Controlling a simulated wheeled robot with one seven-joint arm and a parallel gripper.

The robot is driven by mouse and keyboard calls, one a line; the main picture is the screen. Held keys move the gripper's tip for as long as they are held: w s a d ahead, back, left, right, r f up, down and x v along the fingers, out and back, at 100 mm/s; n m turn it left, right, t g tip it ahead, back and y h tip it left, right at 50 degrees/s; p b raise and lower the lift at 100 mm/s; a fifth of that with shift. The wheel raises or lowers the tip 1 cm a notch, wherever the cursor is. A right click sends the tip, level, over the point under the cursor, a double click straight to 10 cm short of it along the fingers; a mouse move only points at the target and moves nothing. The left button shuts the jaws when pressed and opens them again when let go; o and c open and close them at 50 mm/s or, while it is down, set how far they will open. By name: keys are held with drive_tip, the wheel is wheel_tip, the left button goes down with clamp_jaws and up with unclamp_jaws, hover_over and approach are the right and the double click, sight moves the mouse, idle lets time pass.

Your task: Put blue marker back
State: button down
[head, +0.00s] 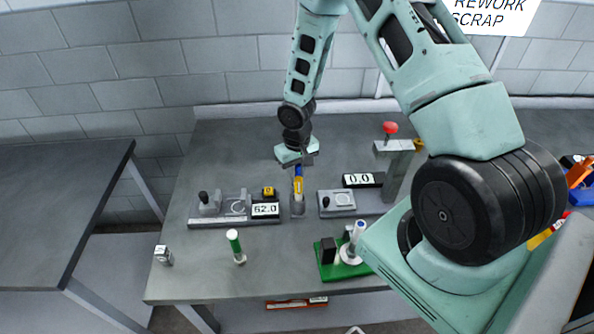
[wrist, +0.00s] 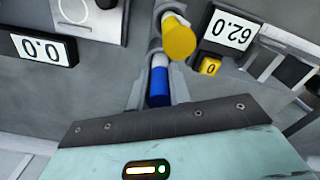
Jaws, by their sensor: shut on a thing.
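My gripper (head: 298,166) is shut on the blue marker (head: 298,171) above the middle of the bench. In the wrist view the marker's blue end (wrist: 158,97) and a white section show between the two fingers. A yellow-topped piece (head: 298,185) is just below it in the head view, at a grey upright holder (head: 298,208). The yellow top (wrist: 179,40) partly covers the view beyond the marker in the wrist view. I cannot tell whether the blue marker touches the holder, as its far end is hidden.
A fixture with a 62.0 display (head: 265,210) stands left of the holder, and one with a 0.0 display (head: 362,180) stands right. A green-and-white marker (head: 235,243) stands upright in front. A green board (head: 328,270) and a red-knobbed press (head: 396,172) are on the right.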

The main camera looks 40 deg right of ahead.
drive_tip(key=shift+f, duration=0.2)
drive_tip(key=c, duration=1.3)
unclamp_jaws()
drive_tip(key=shift+r, duration=0.15)
